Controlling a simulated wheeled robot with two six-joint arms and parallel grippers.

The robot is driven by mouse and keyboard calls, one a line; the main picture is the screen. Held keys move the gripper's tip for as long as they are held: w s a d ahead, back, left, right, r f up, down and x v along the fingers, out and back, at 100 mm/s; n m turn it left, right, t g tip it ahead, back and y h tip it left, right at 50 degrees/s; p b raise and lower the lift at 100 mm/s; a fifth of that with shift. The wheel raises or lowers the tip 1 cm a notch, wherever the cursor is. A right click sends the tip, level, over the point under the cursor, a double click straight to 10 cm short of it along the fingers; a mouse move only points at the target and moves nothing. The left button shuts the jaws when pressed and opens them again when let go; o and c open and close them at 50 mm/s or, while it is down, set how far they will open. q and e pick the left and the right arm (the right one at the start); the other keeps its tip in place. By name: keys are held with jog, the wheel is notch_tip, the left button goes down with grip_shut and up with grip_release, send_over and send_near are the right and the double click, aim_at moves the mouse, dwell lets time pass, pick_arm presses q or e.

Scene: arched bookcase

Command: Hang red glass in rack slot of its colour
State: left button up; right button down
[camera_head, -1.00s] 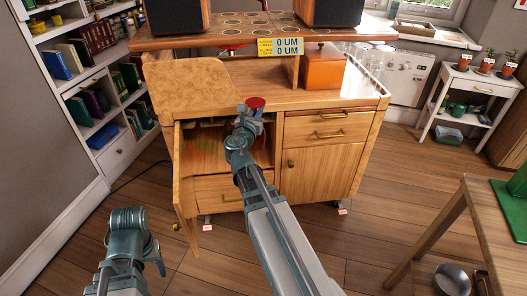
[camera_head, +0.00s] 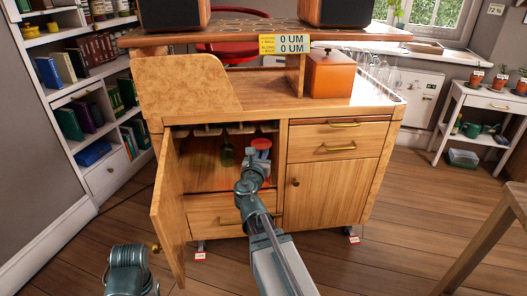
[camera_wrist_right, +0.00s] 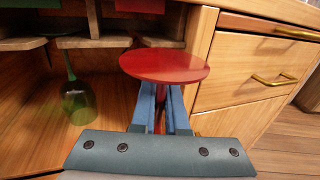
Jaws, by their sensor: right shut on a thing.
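The red glass's round foot (camera_wrist_right: 165,65) faces up in the right wrist view, with its stem running down between the fingers. My right gripper (camera_wrist_right: 161,98) is shut on that stem. In the head view the red foot (camera_head: 261,143) is at the right side of the open compartment, just below the rack rails. The hanging rack (camera_wrist_right: 93,40) has wooden rails with gaps between them. A red patch (camera_wrist_right: 139,5) shows above the rails behind the foot, and a green one (camera_wrist_right: 20,16) farther left. The glass's bowl is mostly hidden. My left gripper is out of view.
A green glass (camera_wrist_right: 76,97) hangs upside down at the left in the rack. The cabinet door (camera_head: 170,205) stands open on the left. A closed drawer (camera_head: 335,142) and door (camera_head: 335,190) flank the compartment on the right. An orange box (camera_head: 331,73) sits on top.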

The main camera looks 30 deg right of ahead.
jog(key=shift+w, duration=0.1)
jog(key=w+d, duration=0.3)
jog(key=w, duration=0.3)
dwell(0.6)
jog(key=shift+w, duration=0.3)
dwell(0.8)
jog(key=shift+w+d, duration=0.4)
jog(key=shift+w, duration=0.4)
jog(key=shift+w+d, duration=0.4)
jog(key=shift+w, duration=0.35)
jog(key=shift+w+d, duration=0.1)
jog(key=shift+w, duration=0.15)
jog(key=shift+w+d, duration=0.3)
jog(key=shift+w, duration=0.35)
jog(key=shift+w+d, duration=0.1)
jog(key=shift+w, duration=0.1)
dwell(0.6)
jog(key=shift+w+d, duration=0.3)
jog(key=shift+w, duration=0.35)
jog(key=shift+w+d, duration=0.1)
jog(key=shift+w, duration=0.05)
